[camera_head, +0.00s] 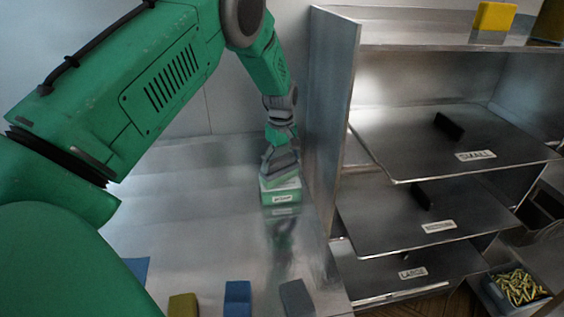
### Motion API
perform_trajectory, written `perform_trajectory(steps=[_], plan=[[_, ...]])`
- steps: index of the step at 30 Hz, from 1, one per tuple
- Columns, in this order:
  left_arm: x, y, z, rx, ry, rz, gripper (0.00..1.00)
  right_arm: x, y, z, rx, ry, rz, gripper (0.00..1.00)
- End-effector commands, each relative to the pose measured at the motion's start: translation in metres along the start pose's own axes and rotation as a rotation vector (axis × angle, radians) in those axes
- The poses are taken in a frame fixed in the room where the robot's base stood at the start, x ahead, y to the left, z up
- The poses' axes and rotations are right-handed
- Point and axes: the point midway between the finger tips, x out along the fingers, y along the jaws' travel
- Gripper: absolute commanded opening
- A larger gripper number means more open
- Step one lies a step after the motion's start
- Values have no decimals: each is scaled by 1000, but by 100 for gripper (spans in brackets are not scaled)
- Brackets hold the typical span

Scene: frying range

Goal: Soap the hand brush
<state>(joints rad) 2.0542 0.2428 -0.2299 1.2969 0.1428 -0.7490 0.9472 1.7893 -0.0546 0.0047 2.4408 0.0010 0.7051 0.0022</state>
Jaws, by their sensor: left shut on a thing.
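My left gripper (281,170) points down at the back of the metal counter, next to the upright side panel. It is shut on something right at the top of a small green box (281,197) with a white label. The held thing is mostly hidden by the fingers, and I cannot tell whether it is the hand brush or part of the box. The label is too small to read surely. No other hand brush can be made out. My right gripper is not in view.
Olive (183,305), blue (237,298) and grey (297,298) blocks lie along the counter's near edge. Right of the side panel (329,130) are metal shelves (400,150) labelled by size. A yellow block (494,16) sits on top. A bin (495,293) holds yellow-green pieces. The middle counter is clear.

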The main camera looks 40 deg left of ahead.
Motion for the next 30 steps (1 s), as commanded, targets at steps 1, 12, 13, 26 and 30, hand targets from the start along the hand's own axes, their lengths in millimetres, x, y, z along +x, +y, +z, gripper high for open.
perform_trajectory(steps=[1, 12, 13, 26, 30], plan=[[1, 0, 1, -1, -2, -1, 65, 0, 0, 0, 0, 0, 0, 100], [-22, -1, 1, 0, -1, 0, 65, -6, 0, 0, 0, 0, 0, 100], [-24, -1, 1, 0, 0, 0, 65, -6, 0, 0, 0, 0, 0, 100], [-58, 0, 0, 0, 0, 1, 65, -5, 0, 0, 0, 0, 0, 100], [-67, 0, 0, 0, 1, 1, 65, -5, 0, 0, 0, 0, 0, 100]])
